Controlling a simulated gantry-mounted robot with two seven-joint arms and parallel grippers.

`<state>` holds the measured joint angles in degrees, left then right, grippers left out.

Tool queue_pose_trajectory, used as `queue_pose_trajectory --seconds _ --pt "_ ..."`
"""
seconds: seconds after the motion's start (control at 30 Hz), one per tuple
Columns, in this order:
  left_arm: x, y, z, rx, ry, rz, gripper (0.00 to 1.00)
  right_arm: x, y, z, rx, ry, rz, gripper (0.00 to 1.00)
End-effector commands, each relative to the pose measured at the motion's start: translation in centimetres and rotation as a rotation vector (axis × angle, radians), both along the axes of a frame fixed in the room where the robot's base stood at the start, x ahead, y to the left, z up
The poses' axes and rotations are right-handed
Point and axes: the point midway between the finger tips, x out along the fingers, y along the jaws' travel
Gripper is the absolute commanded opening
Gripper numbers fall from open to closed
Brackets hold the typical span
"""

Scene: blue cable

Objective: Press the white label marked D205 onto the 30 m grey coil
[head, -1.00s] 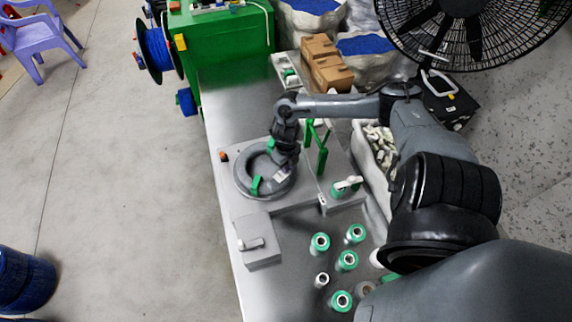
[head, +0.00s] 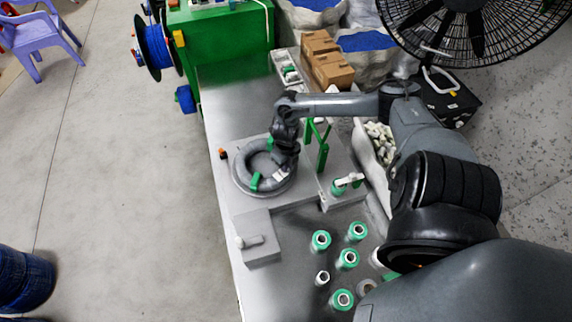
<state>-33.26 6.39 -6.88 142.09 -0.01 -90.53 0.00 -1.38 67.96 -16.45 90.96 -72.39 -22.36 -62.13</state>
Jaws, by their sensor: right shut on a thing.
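The grey coil (head: 243,178) lies as a ring on a grey plate on the workbench, with green ties (head: 256,181) around it. My right arm comes in from the right, and my right gripper (head: 280,170) is over the right side of the coil, pointing down. It is shut on a small white label (head: 280,175), which is at the coil's right side. I cannot tell whether the label touches the coil, and its print is too small to read. My left gripper is not in view.
A grey box with a lever (head: 257,240) stands in front of the coil. Several green-and-white spools (head: 347,259) stand to the right. A green upright frame (head: 322,150) stands just right of my gripper. A green machine (head: 225,45) and cardboard boxes (head: 328,62) are behind.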

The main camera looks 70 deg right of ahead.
Motion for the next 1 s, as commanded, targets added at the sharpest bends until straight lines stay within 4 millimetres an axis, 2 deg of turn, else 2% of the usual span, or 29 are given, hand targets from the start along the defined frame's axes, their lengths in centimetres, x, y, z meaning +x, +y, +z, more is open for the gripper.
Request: queue_pose_trajectory --seconds 1.0 --pt "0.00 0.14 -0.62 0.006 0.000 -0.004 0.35 0.00 0.04 -0.79 0.000 0.000 0.000 0.00"
